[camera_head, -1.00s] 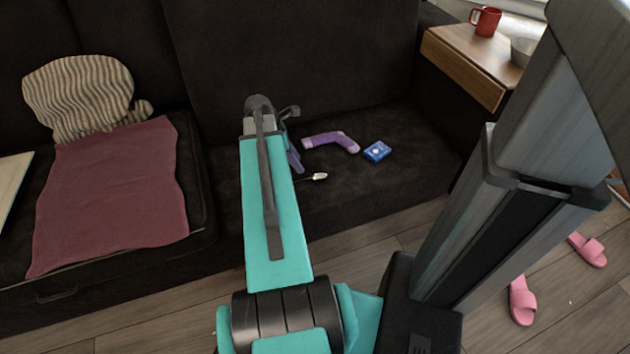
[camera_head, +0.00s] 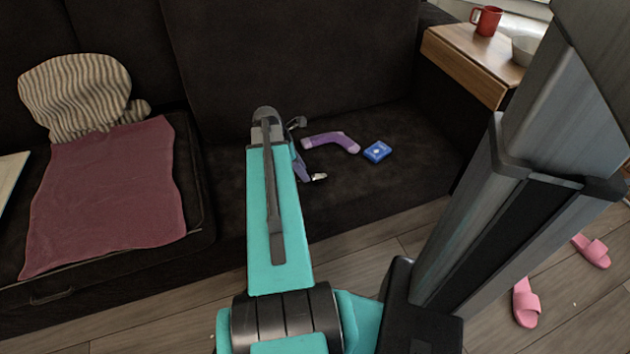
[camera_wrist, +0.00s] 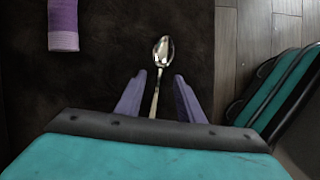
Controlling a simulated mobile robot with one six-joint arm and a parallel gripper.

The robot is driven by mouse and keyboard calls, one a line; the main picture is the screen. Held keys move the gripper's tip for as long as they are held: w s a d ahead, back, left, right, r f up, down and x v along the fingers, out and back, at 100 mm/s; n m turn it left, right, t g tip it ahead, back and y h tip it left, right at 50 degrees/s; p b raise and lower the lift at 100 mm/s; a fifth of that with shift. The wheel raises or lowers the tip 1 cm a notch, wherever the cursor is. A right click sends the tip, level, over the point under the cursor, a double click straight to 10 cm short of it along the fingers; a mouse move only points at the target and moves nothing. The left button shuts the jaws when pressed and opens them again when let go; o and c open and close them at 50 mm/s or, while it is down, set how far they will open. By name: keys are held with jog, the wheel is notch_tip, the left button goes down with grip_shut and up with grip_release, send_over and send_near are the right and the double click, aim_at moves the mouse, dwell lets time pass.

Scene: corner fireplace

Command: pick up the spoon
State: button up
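The silver spoon (camera_wrist: 161,52) lies on the dark sofa seat. In the wrist view its bowl points away from my gripper and its handle runs back between the fingers. My gripper (camera_wrist: 164,88) is open, with one purple finger on each side of the handle; I see a gap on both sides. In the head view only the end of the spoon (camera_head: 319,177) shows beside a purple finger (camera_head: 302,170); the rest is hidden behind my gripper and arm.
A purple sock (camera_head: 332,141) and a blue box (camera_head: 377,151) lie on the seat nearby. A maroon cloth (camera_head: 110,195) and a striped cushion (camera_head: 78,95) are at left. A wooden side table (camera_head: 466,65) holds a red mug (camera_head: 487,20) and a bowl (camera_head: 524,50). Pink slippers (camera_head: 526,302) lie on the floor.

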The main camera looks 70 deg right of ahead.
jog(key=shift+b+x, duration=0.6)
jog(key=shift+x, duration=1.05)
jog(key=shift+c, duration=0.3)
grip_shut()
